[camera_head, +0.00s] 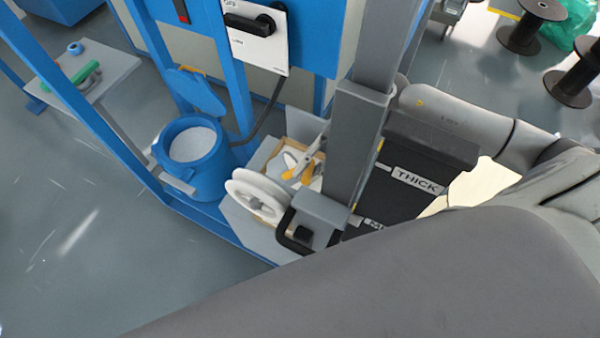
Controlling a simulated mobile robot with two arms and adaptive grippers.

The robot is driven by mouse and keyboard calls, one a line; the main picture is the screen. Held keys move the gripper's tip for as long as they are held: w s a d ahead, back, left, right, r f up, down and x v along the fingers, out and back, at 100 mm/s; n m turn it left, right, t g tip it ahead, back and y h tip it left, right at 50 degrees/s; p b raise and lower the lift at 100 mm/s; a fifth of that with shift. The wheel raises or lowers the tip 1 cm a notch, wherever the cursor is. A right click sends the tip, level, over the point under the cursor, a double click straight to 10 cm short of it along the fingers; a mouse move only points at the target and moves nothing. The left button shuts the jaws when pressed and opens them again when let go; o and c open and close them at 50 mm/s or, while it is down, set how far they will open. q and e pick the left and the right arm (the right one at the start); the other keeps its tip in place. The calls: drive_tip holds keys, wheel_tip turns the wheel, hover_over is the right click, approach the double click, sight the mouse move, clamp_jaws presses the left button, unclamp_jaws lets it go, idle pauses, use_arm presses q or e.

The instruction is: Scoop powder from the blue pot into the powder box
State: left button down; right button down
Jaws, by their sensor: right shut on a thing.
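The blue pot (209,165) stands left of centre, with its lid (197,92) tilted open at the back. White powder (192,144) shows inside it. My right arm (450,115) comes in from the right and passes behind a grey post. My right gripper is mostly hidden around there, right of the pot and apart from it. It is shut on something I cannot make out. I cannot single out a scoop. I cannot tell which container is the powder box. My left gripper is not in view.
The grey post (372,55) and a black bin labelled THICK (415,160) stand in the middle. A white spool (258,195) and orange-handled tools (301,170) lie beside the pot. Blue frame bars (75,95) run along the left. My large grey arm link covers the bottom.

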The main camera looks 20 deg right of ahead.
drive_tip(key=shift+s+d+f+y+b, duration=0.1)
drive_tip(key=shift+d+f+y+b, duration=0.15)
drive_tip(key=shift+d+y+b, duration=0.75)
drive_tip(key=shift+s+d+f+y+b, duration=0.1)
drive_tip(key=shift+d+f+y+b, duration=0.15)
drive_tip(key=shift+d+y+b, duration=0.7)
drive_tip(key=shift+a+h, duration=0.2)
drive_tip(key=shift+h, duration=0.15)
wheel_tip(320, 180, up, 6)
drive_tip(key=g+h+p, duration=0.1)
drive_tip(key=h+p, duration=1.3)
drive_tip(key=p, duration=0.4)
drive_tip(key=shift+m, duration=0.4)
